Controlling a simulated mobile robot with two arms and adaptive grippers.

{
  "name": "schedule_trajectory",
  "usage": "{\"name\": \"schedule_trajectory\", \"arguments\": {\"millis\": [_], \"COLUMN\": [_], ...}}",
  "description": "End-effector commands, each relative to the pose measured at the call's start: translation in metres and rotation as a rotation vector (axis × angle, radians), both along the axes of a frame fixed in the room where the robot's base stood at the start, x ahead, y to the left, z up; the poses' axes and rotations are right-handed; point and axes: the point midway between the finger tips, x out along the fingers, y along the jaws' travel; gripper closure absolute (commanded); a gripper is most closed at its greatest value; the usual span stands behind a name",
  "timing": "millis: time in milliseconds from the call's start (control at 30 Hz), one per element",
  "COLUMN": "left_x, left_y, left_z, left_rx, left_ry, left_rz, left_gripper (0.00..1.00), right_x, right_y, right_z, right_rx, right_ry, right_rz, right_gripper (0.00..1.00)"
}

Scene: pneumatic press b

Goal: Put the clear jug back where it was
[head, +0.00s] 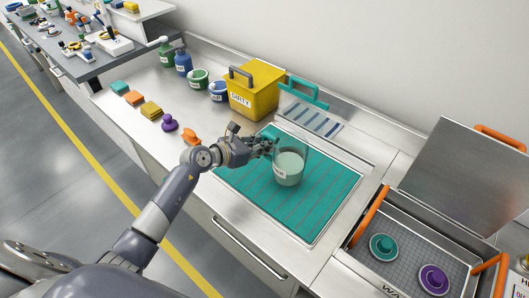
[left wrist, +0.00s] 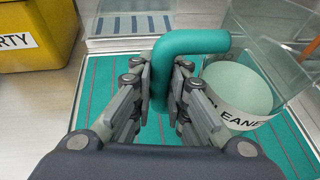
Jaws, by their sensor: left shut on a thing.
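The clear jug (head: 290,168) holds pale green liquid and has a white label. It is upright over the teal ribbed mat (head: 240,186); I cannot tell whether its base touches the mat. My left gripper (head: 271,148) is shut on the jug's teal handle, from the jug's left side. In the left wrist view the gripper's fingers (left wrist: 162,92) close on both sides of the teal handle (left wrist: 195,43), with the jug (left wrist: 242,88) to the right. Its label partly shows "LEANE". My right gripper is out of view.
A yellow "DIRTY" bin (head: 253,92) stands behind the mat, beside a slotted panel (head: 312,121) with a teal handle. Tubs, bottles and coloured knobbed pieces (head: 151,110) stand to the left. An open metal case (head: 408,252) with orange handles lies to the right. The mat's front is clear.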

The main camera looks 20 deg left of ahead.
Motion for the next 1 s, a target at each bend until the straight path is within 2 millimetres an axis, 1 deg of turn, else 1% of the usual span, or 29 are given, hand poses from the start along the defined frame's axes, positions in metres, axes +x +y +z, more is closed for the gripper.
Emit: {"name": "schedule_trajectory", "arguments": {"millis": [33, 100, 200, 467, 600, 633, 700, 1000], "left_x": [-0.002, -0.002, -0.001, -0.002, -0.002, -0.003, -0.003, -0.003], "left_y": [-0.003, -0.003, -0.003, -0.003, -0.003, -0.003, -0.003, -0.003], "left_z": [-0.012, -0.022, -0.030, -0.032, -0.036, -0.037, -0.037, -0.036], "left_rx": [-0.006, -0.007, -0.006, -0.003, -0.003, 0.000, 0.000, 0.000], "left_ry": [0.009, 0.007, 0.003, 0.002, 0.003, 0.006, 0.006, 0.006], "left_rz": [-0.001, 0.000, -0.001, -0.002, -0.002, -0.003, -0.003, -0.003], "left_gripper": [1.00, 1.00, 1.00, 1.00, 1.00, 0.79, 0.66, 0.66], "right_x": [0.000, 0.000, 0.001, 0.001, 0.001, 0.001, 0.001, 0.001], "right_y": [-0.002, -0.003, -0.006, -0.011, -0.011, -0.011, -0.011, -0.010], "right_z": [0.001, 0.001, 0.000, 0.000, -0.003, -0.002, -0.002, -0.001], "right_rx": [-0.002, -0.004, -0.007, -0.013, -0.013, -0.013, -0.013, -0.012], "right_ry": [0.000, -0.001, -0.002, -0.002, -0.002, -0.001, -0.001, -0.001], "right_rz": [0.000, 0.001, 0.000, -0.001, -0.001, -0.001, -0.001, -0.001], "right_gripper": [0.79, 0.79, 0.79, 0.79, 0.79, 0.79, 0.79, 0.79]}}
